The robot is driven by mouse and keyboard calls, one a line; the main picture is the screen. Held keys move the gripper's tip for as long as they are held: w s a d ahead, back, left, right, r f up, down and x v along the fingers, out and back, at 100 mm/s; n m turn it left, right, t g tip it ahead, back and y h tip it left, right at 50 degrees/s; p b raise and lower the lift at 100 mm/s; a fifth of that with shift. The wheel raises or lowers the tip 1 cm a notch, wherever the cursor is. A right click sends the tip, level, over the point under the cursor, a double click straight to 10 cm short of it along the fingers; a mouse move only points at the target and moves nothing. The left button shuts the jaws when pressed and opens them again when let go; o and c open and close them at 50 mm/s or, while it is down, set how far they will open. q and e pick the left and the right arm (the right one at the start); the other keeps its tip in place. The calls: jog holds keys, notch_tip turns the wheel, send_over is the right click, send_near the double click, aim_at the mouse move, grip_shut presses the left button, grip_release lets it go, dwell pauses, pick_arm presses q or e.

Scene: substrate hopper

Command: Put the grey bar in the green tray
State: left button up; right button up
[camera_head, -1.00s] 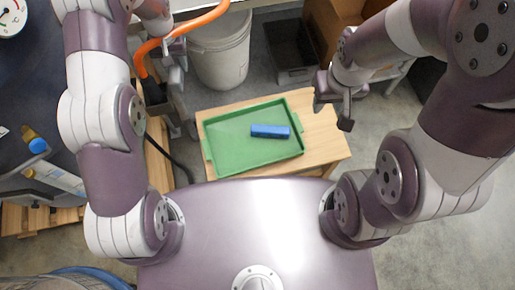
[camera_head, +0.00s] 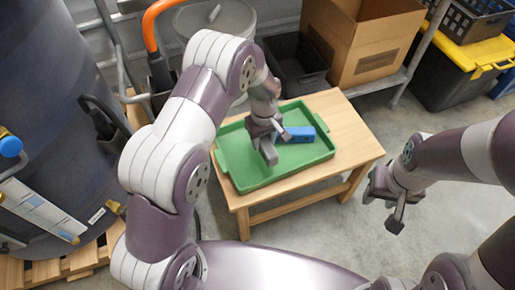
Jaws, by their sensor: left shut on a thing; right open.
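The green tray (camera_head: 240,180) lies on a small wooden table in the middle of the head view. My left gripper (camera_head: 266,136) is over the tray, pointing down, shut on a grey piece that looks like the grey bar (camera_head: 268,153). The gripper hides part of the bar, and I cannot tell whether the bar touches the tray floor. A blue bar (camera_head: 301,134) lies in the tray just right of the gripper. My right gripper (camera_head: 390,200) is open and empty, right of the table.
The wooden table (camera_head: 352,145) has bare top right of the tray. Behind it stand a white bucket (camera_head: 205,20), a dark bin (camera_head: 297,65) and a cardboard box (camera_head: 365,40). A dark drum (camera_head: 50,90) stands at left. A black bin with a yellow lid (camera_head: 465,55) is back right.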

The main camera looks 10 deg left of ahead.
pick_arm(q)
jog(key=a+f, duration=0.1)
jog(key=w+a+f, duration=0.1)
jog(key=shift+a+b, duration=0.3)
jog(key=shift+a, duration=0.1)
jog(key=shift+a+f, duration=0.2)
jog(key=shift+f, duration=0.05)
notch_tip(320, 180, down, 4)
jog(key=shift+r+b, duration=0.15)
jog(key=shift+b, duration=0.85)
jog(key=shift+r, duration=0.15)
jog(key=o, duration=1.1)
jog(key=shift+o, duration=0.2)
